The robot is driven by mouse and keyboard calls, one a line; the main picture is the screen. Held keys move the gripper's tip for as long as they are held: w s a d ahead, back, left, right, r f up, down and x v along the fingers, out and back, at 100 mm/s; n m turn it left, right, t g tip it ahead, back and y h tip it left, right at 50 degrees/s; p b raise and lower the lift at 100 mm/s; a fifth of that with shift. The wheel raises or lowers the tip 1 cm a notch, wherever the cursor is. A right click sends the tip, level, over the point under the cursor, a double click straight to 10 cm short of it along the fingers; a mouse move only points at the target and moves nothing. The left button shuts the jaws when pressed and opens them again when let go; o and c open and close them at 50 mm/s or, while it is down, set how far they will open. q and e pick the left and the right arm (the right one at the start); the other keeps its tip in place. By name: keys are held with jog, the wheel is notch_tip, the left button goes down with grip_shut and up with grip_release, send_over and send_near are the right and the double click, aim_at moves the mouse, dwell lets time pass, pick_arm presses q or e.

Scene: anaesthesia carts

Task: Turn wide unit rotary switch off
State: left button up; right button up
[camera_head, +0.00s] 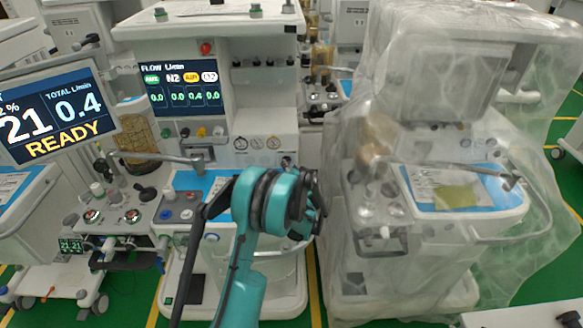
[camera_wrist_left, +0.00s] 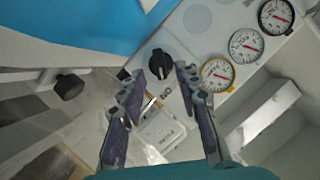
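The rotary switch is a black round knob with a pale pointer mark (camera_wrist_left: 160,64) on the white panel of the wide unit, beside a row of round gauges. In the head view a small dark knob (camera_head: 287,162) shows at the right of that unit's gauges, just above my left wrist. My left gripper (camera_wrist_left: 159,76) is open, its two dark fingers apart with nothing between them. Its tips appear on either side of the knob's lower part in the wrist view; contact cannot be told. In the head view the left gripper (camera_head: 316,196) is largely hidden behind its teal wrist. My right gripper is not in view.
The wide unit (camera_head: 266,124) has a flow display (camera_head: 183,86) and a blue-topped shelf. Gauges (camera_wrist_left: 217,75) sit close to the knob. A plastic-covered cart (camera_head: 430,130) stands close on the right. A READY monitor (camera_head: 55,108) is at the left.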

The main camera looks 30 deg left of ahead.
pick_arm(q)
jog(key=shift+b+x, duration=0.3)
jog(key=shift+x, duration=1.3)
jog(key=shift+s+r, duration=0.1)
grip_shut()
